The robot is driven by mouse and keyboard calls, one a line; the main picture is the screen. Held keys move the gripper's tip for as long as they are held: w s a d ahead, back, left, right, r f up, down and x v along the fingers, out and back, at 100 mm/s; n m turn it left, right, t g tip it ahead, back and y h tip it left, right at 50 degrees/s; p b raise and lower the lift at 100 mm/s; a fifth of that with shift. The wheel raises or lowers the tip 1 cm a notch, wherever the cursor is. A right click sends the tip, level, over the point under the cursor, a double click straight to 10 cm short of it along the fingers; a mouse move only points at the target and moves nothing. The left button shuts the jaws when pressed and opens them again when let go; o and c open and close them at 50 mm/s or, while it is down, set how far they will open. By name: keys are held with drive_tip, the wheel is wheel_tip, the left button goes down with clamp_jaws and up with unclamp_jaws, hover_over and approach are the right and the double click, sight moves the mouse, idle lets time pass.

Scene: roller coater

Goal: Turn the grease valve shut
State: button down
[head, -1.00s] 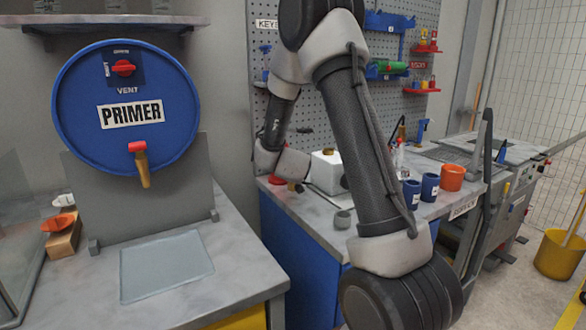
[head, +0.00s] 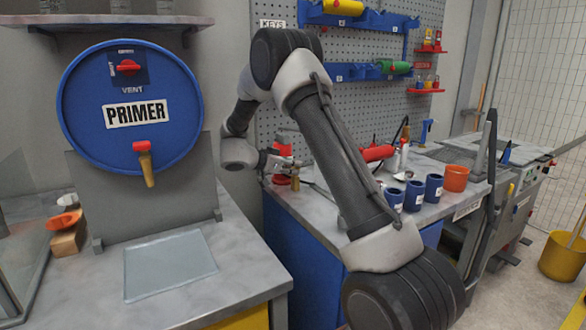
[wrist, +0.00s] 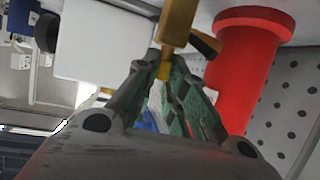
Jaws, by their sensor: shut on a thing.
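In the wrist view a brass valve body (wrist: 179,20) hangs in at the top, beside a red flanged cylinder (wrist: 246,60). I take the brass piece for the grease valve. A short yellow part (wrist: 165,69) below it sits between my fingertips. My gripper (wrist: 165,62) is shut on this part. A dark-tipped brass spout (wrist: 204,43) sticks out to the right. In the head view my gripper (head: 283,162) is at the left end of the rear bench, among small red and brass parts. How far the valve is turned cannot be told.
The blue primer drum (head: 130,150) with its red tap stands on the left bench. Blue cups (head: 434,187), an orange cup (head: 455,178) and a red cylinder (head: 378,153) stand or lie on the rear bench (head: 315,207). A pegboard (head: 285,75) rises behind.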

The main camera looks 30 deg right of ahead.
drive_tip(key=shift+w+m+g, duration=0.15)
drive_tip(key=shift+m+g, duration=0.65)
drive_tip(key=shift+g, duration=0.1)
drive_tip(key=shift+r+g, duration=0.1)
drive_tip(key=shift+g, duration=0.2)
drive_tip(key=c, duration=1.5)
unclamp_jaws()
drive_tip(key=v, duration=0.7)
drive_tip(key=shift+a, duration=0.2)
